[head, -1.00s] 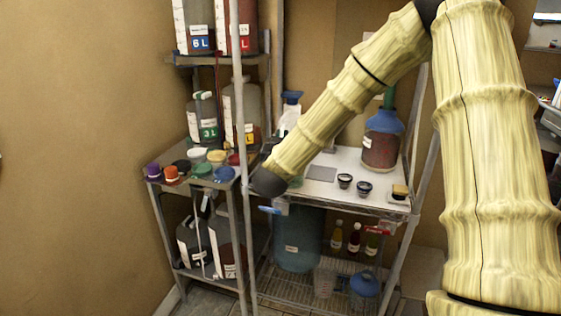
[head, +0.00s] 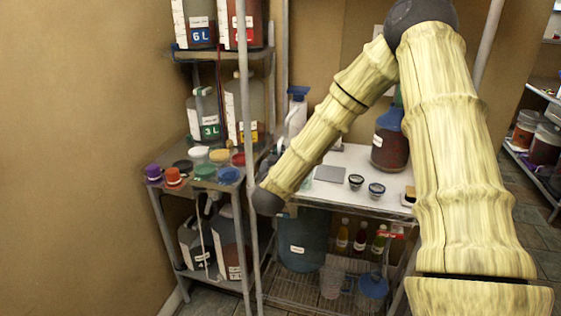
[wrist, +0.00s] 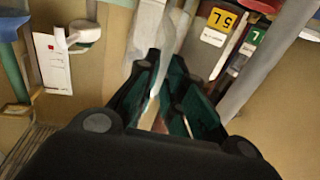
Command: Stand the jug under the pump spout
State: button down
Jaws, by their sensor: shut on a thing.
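My gripper (wrist: 165,115) shows in the wrist view with dark green fingers closed around a pale, cloudy thing (wrist: 149,38), which looks like part of the jug. Most of it is hidden behind the fingers. In the head view my gripper is hidden by my arm, whose end is in front of the shelf unit. A pale bottle with a blue top like a pump (head: 298,92) stands behind my arm. I cannot tell for sure which top is the pump spout.
The white worktop (head: 345,160) holds small dark-rimmed cups (head: 356,181) and a blue-shouldered carboy (head: 389,150). A metal post (head: 246,120) stands close to my arm's end. A clear container (head: 332,282) stands below.

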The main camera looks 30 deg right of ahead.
notch_tip(320, 180, down, 6)
jog(key=shift+r+p, duration=0.1)
jog(key=shift+p, duration=0.3)
jog(key=p+x, duration=0.1)
jog(key=x, duration=0.2)
jog(key=shift+w+d, duration=0.2)
jog(key=shift+w, duration=0.1)
jog(key=p+x, duration=0.1)
jog(key=x, duration=0.3)
jog(key=shift+w+d+r, duration=0.1)
jog(key=shift+f+p, duration=0.4)
jog(key=shift+f, duration=0.4)
jog(key=c, duration=1.5)
grip_release()
jog(key=shift+c, duration=0.2)
